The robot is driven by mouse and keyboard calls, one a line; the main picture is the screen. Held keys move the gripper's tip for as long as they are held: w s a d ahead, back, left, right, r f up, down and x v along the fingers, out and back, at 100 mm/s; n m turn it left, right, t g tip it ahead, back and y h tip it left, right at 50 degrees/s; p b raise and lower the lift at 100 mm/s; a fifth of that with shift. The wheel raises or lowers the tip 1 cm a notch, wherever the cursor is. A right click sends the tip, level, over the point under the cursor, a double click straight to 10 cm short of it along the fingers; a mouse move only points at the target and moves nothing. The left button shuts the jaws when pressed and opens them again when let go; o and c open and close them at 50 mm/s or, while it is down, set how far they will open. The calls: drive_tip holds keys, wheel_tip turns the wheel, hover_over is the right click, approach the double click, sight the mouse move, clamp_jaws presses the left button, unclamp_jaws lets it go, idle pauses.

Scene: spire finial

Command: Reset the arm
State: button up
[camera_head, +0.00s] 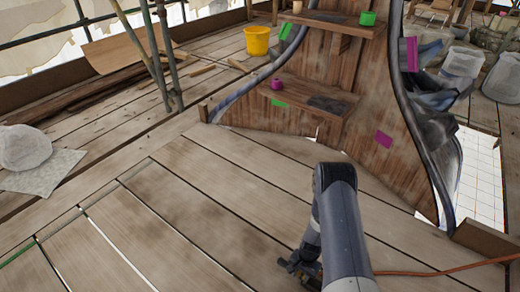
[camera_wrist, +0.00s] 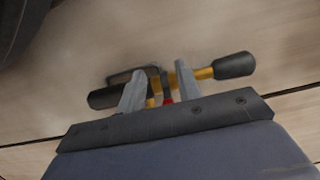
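My arm (camera_head: 340,225) reaches down over the planks at the lower middle of the head view. My gripper (camera_wrist: 160,82) shows in the wrist view with its two grey fingers spread apart. A tool with dark grips and yellow sections (camera_wrist: 204,73) lies across behind the fingertips, over the wooden floor. A small red part of it shows between the fingers, with space on both sides. I cannot tell whether the fingers touch the tool. In the head view the gripper is dark and partly hidden by my arm, and the tool cannot be made out.
A wooden stepped structure (camera_head: 310,65) with dark curved edges stands ahead, bearing a green pot (camera_head: 367,18) and a magenta pot (camera_head: 276,83). A yellow bucket (camera_head: 257,41) stands behind. An orange cable (camera_head: 440,271) runs right. Planks at left (camera_head: 165,225) are clear.

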drive_tip(key=shift+s+a+f+t+h, duration=0.2)
drive_tip(key=shift+s+f+t+h, duration=0.1)
drive_tip(key=shift+t+h, duration=0.25)
drive_tip(key=shift+r, duration=0.2)
